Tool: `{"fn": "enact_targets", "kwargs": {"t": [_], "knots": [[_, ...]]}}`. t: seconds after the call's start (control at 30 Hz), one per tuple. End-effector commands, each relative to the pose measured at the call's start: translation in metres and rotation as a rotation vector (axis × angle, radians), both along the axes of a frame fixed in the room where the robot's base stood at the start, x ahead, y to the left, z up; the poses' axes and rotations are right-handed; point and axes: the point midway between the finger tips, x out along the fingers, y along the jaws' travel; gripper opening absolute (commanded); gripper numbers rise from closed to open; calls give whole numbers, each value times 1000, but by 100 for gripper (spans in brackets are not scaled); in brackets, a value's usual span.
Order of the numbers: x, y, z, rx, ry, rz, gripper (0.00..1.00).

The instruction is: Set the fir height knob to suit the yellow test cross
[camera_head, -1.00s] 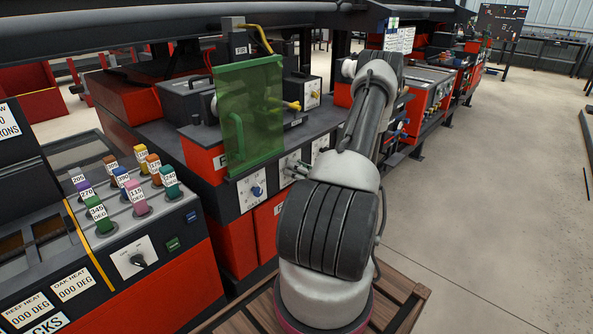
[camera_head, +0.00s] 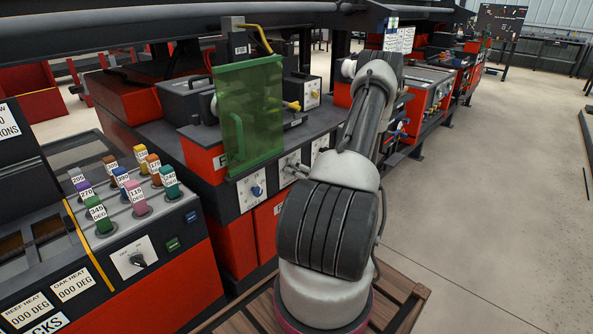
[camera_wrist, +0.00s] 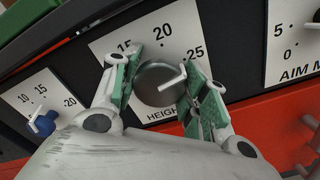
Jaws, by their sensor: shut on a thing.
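The height knob (camera_wrist: 158,88) is a round grey dial with a white pointer, on a white plate in the wrist view. The plate shows 15, 20 and 25; the last letters of its label are hidden. The pointer aims right and slightly up, toward the side of the 25. My gripper (camera_wrist: 157,83) has its green-padded fingers on either side of the knob and is shut on it.
A blue knob (camera_wrist: 45,123) on another dial plate is left of my gripper; an AIM plate (camera_wrist: 296,60) is at right. The green see-through screen (camera_head: 250,112) stands over the bench. A panel with several coloured labelled knobs (camera_head: 122,180) is at left. Floor at right is clear.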

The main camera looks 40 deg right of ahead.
Motion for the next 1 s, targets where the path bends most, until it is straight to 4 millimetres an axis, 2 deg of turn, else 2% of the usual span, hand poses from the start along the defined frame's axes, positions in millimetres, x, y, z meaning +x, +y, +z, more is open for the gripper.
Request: {"fn": "enact_targets", "kwargs": {"t": [0.03, 0.13, 0.53, 0.67, 1.0], "knots": [[0, 0, 0, 0, 1, -2, 49], [0, 0, 0, 0, 1, -2, 66], [-6, -1, 0, 0, 0, -2, 66], [-26, -3, 0, 2, 2, -5, 66], [-99, -9, -1, 0, 0, -5, 66]]}}
